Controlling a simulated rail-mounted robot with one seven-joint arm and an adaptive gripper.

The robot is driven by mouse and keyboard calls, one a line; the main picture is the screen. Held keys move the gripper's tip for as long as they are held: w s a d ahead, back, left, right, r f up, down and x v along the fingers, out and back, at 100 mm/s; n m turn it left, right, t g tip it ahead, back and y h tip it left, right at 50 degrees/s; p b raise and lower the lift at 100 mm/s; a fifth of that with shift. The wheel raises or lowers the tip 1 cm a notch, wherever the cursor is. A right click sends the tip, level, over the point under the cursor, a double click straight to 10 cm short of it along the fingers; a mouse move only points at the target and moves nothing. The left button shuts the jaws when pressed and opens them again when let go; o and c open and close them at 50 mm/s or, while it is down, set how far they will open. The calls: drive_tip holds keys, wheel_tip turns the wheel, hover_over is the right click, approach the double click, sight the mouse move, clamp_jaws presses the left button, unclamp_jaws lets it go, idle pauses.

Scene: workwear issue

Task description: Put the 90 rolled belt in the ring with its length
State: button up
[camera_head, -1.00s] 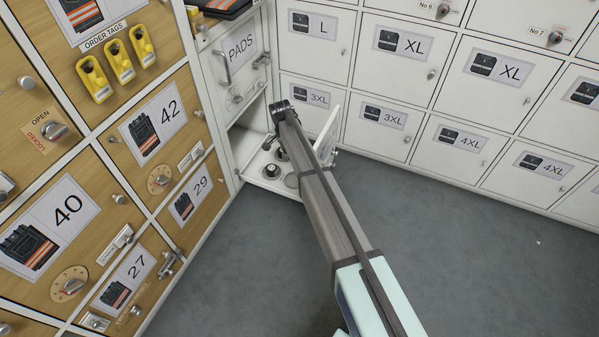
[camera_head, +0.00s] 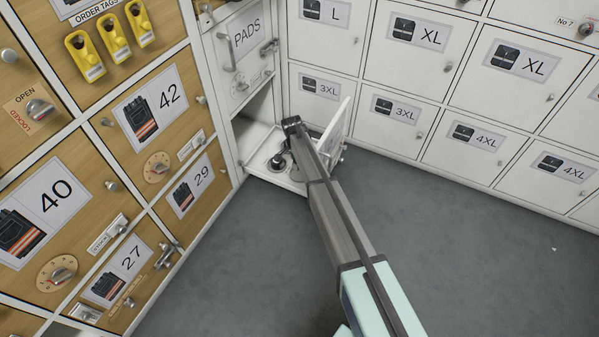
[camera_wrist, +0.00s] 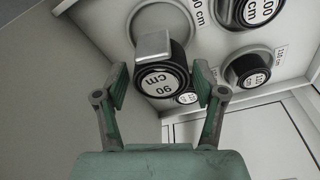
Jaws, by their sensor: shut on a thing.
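The 90 cm rolled belt (camera_wrist: 163,82), a black roll with a white end label and a metal buckle, is between the fingers of my gripper (camera_wrist: 162,88) in the wrist view. My gripper is shut on it. A pale, empty-looking ring (camera_wrist: 133,22) lies just beyond the belt; the belt partly covers it. A cut-off label (camera_wrist: 198,12) beside this ring ends in "0 cm". In the head view my gripper (camera_head: 283,152) is low at the open compartment, and its fingers are hard to make out.
A 100 cm roll (camera_wrist: 258,10) and a 110 cm roll (camera_wrist: 248,72) sit in rings at the right of the wrist view. An open white door (camera_head: 340,130) stands close to my arm's right side.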

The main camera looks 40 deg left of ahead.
wheel_tip(320, 180, down, 6)
drive_tip(key=shift+f+b, duration=0.1)
drive_tip(key=shift+b, duration=1)
drive_tip(key=o, duration=1.4)
drive_tip(key=shift+c, duration=0.2)
drive_tip(key=r+p, duration=0.1)
drive_tip(key=r, duration=0.3)
drive_tip(key=s+r+p, duration=0.1)
drive_tip(key=r, duration=0.3)
drive_tip(key=r+p, duration=0.2)
drive_tip(key=r, duration=0.2)
drive_tip(key=shift+s+a, duration=0.15)
drive_tip(key=shift+s, duration=0.2)
